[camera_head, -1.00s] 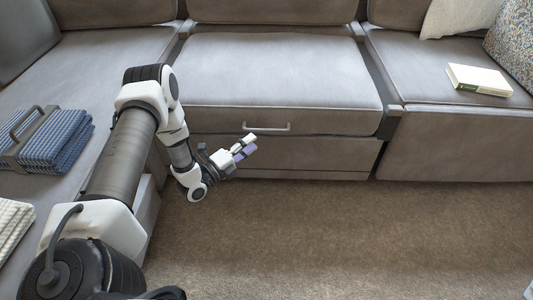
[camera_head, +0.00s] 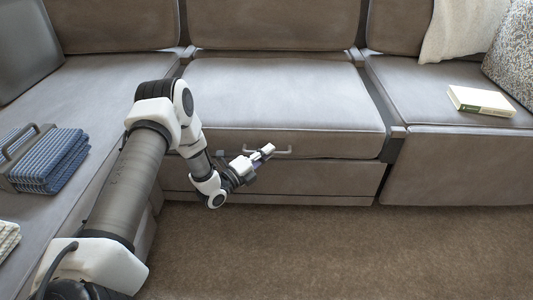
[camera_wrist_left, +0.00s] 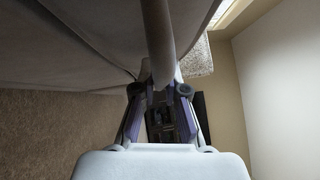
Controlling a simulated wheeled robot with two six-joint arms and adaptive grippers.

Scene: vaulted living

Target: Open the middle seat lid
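The middle seat lid (camera_head: 280,95) is the grey cushioned top of the middle sofa section, and it lies flat and shut. My left gripper (camera_head: 267,152) is at the left part of this handle in the head view. In the left wrist view the handle bar (camera_wrist_left: 158,35) runs between the fingers of the left gripper (camera_wrist_left: 163,70), which stand apart on either side of it. I cannot see firm contact. My right gripper is in neither view.
A blue folded cloth stack with a dark handle (camera_head: 45,163) lies on the left seat. A book (camera_head: 481,101) and pillows (camera_head: 465,28) are on the right seat. The carpet (camera_head: 330,250) in front is clear.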

